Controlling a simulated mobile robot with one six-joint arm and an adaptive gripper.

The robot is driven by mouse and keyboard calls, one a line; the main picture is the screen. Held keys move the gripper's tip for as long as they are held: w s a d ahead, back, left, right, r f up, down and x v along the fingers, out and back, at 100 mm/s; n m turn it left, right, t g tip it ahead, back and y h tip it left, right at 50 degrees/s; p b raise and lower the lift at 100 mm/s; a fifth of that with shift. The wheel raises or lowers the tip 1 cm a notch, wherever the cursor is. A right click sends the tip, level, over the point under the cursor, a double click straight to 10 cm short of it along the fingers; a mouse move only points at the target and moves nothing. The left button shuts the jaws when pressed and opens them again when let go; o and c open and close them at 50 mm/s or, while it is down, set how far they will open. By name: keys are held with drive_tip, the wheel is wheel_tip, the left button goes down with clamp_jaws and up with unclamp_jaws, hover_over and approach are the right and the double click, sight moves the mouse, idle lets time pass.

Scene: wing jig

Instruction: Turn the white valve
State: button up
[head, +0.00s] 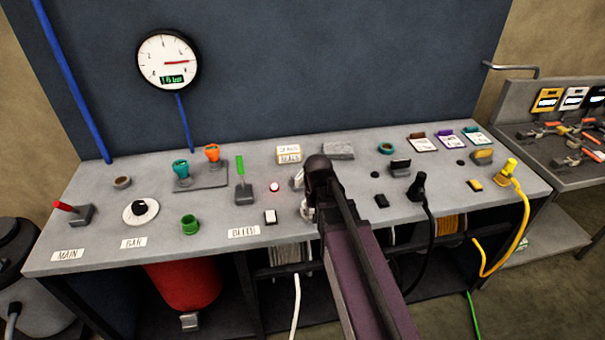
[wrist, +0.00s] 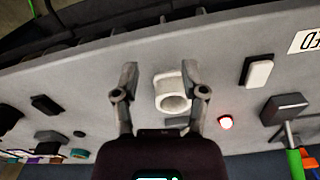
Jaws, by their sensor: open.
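The white valve (wrist: 164,90) is a short, hollow white cylinder on the grey panel in the wrist view. My gripper (wrist: 158,72) is open, with one finger to each side of the valve. The valve is closer to the right finger, and a wider gap shows on the left. I cannot tell whether either finger touches it. In the head view my gripper (head: 303,194) is low over the panel, right of the red light, and my arm and fingers mostly hide the valve.
Near the valve are a red light (wrist: 225,122), a white rocker switch (wrist: 258,72) and a green-handled lever (head: 241,168). A round gauge (head: 168,60) hangs on the back wall. A black plug (head: 418,186) with its cable stands to the right.

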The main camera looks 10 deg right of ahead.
sight(301, 173)
drive_tip(key=w+r+m+p, duration=0.2)
drive_tip(key=w+r+p, duration=0.3)
drive_tip(key=w, duration=0.6)
drive_tip(key=w+r+m+p, duration=0.3)
drive_tip(key=w+r+p, duration=0.2)
drive_tip(key=w, duration=0.6)
drive_tip(key=shift+w+r+m, duration=0.15)
drive_tip(key=shift+r+m, duration=0.15)
drive_tip(key=shift+r, duration=0.35)
drive_tip(key=shift+f, duration=0.2)
wheel_tip(301, 173, down, 14)
drive_tip(key=b, duration=1.3)
drive_tip(key=shift+r+b, duration=0.25)
drive_tip(key=shift+b, duration=0.15)
clamp_jaws()
